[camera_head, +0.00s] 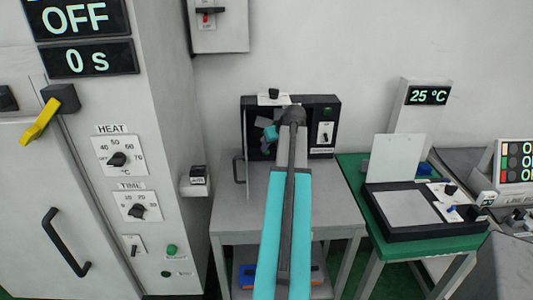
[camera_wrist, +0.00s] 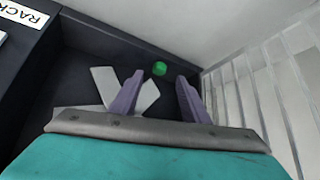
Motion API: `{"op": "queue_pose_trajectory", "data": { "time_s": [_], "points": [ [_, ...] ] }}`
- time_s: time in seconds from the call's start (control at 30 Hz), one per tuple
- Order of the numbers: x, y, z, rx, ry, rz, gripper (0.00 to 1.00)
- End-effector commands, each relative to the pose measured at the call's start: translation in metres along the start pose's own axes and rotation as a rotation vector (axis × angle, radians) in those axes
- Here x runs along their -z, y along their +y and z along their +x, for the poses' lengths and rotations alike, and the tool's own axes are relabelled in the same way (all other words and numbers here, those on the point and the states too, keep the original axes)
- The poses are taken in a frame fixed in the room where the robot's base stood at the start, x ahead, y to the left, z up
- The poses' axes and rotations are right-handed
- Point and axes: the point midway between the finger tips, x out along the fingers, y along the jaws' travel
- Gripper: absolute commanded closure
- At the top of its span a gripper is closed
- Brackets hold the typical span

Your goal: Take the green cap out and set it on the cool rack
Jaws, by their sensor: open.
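The green cap (camera_wrist: 159,68) is small and shows in the wrist view on the dark floor of a black box (camera_wrist: 75,82), near its back corner. My gripper (camera_wrist: 160,77) is open, with its two purple-grey fingers pointing toward the cap. The cap appears between and just beyond the fingertips, with nothing held. In the head view my arm reaches to the open front of the black box (camera_head: 327,104) on a grey table, and the cap is hidden. A partly cut-off label reading RACK (camera_wrist: 24,14) shows in the wrist view; I cannot tell whether it marks the cool rack.
Pale crossed strips (camera_wrist: 105,82) lie beside my left finger. White bars (camera_wrist: 270,85) stand close on the right in the wrist view. A green table (camera_head: 352,170) with a black-framed device (camera_head: 385,233) stands right of the grey table (camera_head: 335,205). A large cabinet (camera_head: 60,185) is at left.

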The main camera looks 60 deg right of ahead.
Motion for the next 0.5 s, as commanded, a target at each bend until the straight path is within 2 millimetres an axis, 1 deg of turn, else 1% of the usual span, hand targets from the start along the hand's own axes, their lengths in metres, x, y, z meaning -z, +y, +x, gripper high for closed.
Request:
{"op": "queue_pose_trajectory", "data": {
  "time_s": [0.33, 0.5],
  "points": [
    [0.0, 0.001, 0.001, 0.0, 0.0, 0.001, 0.58],
    [0.001, 0.001, 0.011, 0.001, -0.002, 0.001, 0.58]
  ]
}}
